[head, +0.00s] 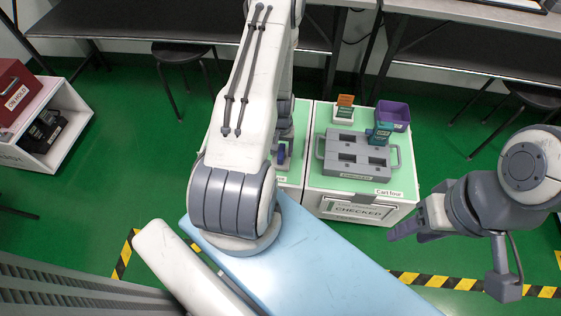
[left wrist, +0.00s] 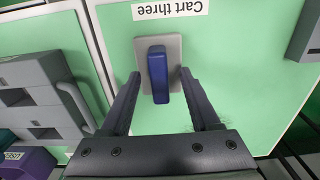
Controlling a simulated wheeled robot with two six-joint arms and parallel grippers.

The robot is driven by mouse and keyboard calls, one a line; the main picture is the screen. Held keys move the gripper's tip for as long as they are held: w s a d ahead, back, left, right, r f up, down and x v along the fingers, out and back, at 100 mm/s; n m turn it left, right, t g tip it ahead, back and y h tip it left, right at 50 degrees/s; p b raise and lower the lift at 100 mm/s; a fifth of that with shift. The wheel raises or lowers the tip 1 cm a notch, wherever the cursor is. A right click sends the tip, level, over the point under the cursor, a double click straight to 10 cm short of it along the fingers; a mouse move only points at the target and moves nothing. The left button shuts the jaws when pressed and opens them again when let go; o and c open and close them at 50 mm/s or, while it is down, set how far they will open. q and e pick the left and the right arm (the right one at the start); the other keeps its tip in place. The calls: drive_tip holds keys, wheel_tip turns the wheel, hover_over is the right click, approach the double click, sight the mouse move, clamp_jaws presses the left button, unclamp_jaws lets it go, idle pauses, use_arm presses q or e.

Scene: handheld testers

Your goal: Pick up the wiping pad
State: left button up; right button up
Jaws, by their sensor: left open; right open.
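The wiping pad appears to be the flat grey plate with an upright dark blue grip (left wrist: 158,75) on top, lying on the pale green top of Cart three (left wrist: 225,80). In the head view the blue grip (head: 281,153) shows only partly beside my left arm. My left gripper (left wrist: 159,73) is open above it, one finger on each side of the blue grip, with a gap on both sides. I cannot tell how far down the fingertips reach. My right gripper (head: 408,222) is open and empty, off to the right above the green floor.
Cart four (head: 390,193) stands to the right with a grey slotted tray (head: 357,172), a teal device (head: 380,134), a purple bin (head: 393,113) and an orange-and-white piece (head: 344,107). A dark grey item (left wrist: 306,32) lies on Cart three's other side.

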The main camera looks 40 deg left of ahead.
use_arm(q)
drive_tip(key=shift+f, duration=0.55)
drive_tip(key=shift+r, duration=0.1)
use_arm(e)
drive_tip(key=shift+f, duration=0.4)
use_arm(q)
drive_tip(key=shift+c, duration=0.3)
clamp_jaws()
